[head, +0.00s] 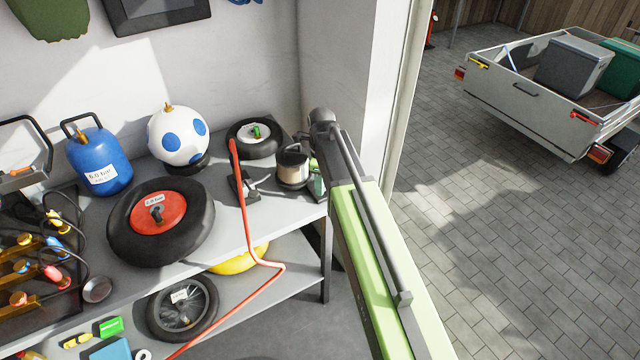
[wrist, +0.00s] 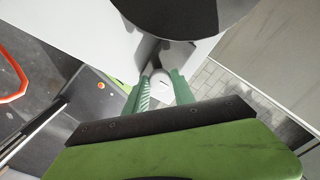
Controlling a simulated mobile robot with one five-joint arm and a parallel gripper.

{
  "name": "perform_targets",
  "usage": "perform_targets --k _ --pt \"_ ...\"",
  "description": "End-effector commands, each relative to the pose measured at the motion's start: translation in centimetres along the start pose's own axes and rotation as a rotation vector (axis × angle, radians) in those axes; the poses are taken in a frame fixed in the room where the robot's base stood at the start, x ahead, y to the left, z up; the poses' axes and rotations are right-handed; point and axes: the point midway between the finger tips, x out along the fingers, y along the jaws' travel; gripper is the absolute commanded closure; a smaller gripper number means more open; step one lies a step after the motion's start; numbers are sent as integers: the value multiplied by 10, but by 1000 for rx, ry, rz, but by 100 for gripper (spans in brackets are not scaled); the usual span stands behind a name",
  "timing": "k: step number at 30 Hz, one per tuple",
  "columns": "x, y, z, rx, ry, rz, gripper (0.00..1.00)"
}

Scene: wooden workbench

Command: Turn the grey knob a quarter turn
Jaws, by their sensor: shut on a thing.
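The light grey knob (wrist: 160,84) shows in the wrist view as a pale round face with a short dark mark, just below a large dark round body (wrist: 185,14). My gripper (wrist: 160,91) has one green finger on each side of the knob and is shut on it. In the head view my gripper (head: 317,182) is at the right end of the bench, close to a small metal canister (head: 292,167) with a dark top. My arm hides part of that area, and the knob cannot be made out there.
A red hose (head: 245,210) runs over the bench's front edge, left of my gripper. A black wheel (head: 254,138) lies behind the canister. A red-hubbed tyre (head: 180,212), a spotted ball (head: 177,137) and a blue gas bottle (head: 98,160) stand further left. Open paved floor (head: 480,230) lies right.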

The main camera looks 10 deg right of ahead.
Motion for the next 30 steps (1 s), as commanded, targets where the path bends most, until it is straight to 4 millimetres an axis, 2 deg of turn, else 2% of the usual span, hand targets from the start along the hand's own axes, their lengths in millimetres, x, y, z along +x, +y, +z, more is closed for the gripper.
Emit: perform_targets --k 11,12,16,26,30 --pt "0 2 -2 4 6 5 100" --pt "0 2 -2 4 6 6 66" --pt "0 2 -2 3 4 4 49" --pt "-1 1 0 2 2 2 48" --pt "-12 1 0 2 1 2 48"
